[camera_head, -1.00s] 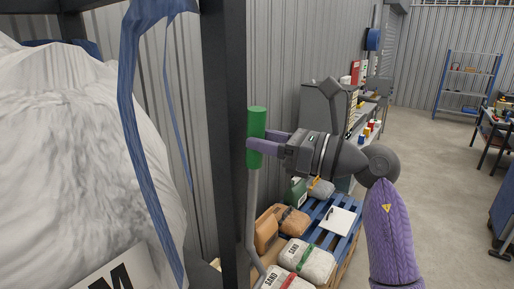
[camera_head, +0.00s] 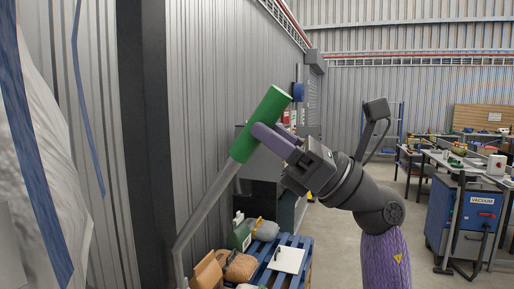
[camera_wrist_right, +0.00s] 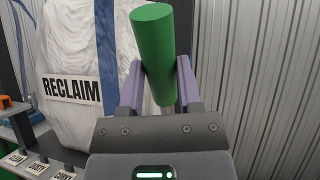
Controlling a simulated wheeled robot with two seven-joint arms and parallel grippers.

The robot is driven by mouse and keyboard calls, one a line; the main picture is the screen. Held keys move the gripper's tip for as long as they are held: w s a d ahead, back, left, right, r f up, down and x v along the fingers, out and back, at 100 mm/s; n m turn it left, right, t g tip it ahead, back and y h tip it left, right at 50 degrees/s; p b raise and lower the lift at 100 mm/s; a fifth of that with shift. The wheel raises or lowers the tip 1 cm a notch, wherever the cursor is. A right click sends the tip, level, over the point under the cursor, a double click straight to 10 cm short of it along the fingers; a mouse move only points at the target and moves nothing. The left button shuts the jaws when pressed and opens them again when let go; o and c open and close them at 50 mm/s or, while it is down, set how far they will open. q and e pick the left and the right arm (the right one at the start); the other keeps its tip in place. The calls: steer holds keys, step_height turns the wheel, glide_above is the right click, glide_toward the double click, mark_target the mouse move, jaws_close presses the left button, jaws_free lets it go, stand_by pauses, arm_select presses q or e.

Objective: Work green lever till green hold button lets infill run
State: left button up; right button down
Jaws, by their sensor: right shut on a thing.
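The green lever grip (camera_head: 260,124) sits at the top of a bent grey metal rod (camera_head: 207,207), which leans up to the right in the head view. My right gripper (camera_head: 268,134) is shut on the green grip, with its purple fingers on either side of it. The wrist view also shows the green grip (camera_wrist_right: 155,52) between the two purple fingers (camera_wrist_right: 160,84). The lever's lower end runs out of the bottom of the head view. My left gripper is not in view. I see no green hold button in these frames.
A large white bag marked RECLAIM (camera_wrist_right: 70,88) hangs beside a dark post (camera_head: 143,150). A blue pallet (camera_head: 293,243) with sacks and a clipboard stands below the lever. A blue VACUUM cabinet (camera_head: 465,215) stands at the right. The floor between is clear.

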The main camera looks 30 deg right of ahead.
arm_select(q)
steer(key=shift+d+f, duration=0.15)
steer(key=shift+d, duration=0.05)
arm_select(e)
steer(key=shift+f, duration=0.15)
steer(key=c, duration=0.5)
jaws_free()
steer(key=shift+c, duration=0.2)
steer(key=shift+o, duration=1.1)
steer(key=shift+s+d, duration=0.15)
steer(key=shift+s, duration=0.05)
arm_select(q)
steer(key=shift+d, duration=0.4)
arm_select(e)
steer(key=shift+o, duration=0.2)
steer(key=shift+w, duration=0.1)
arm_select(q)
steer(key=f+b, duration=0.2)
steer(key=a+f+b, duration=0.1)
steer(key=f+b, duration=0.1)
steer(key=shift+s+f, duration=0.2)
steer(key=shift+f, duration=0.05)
arm_select(e)
steer(key=v, duration=0.9)
steer(key=shift+s+d+f, duration=0.2)
steer(key=shift+s+d, duration=0.05)
steer(key=shift+s, duration=0.05)
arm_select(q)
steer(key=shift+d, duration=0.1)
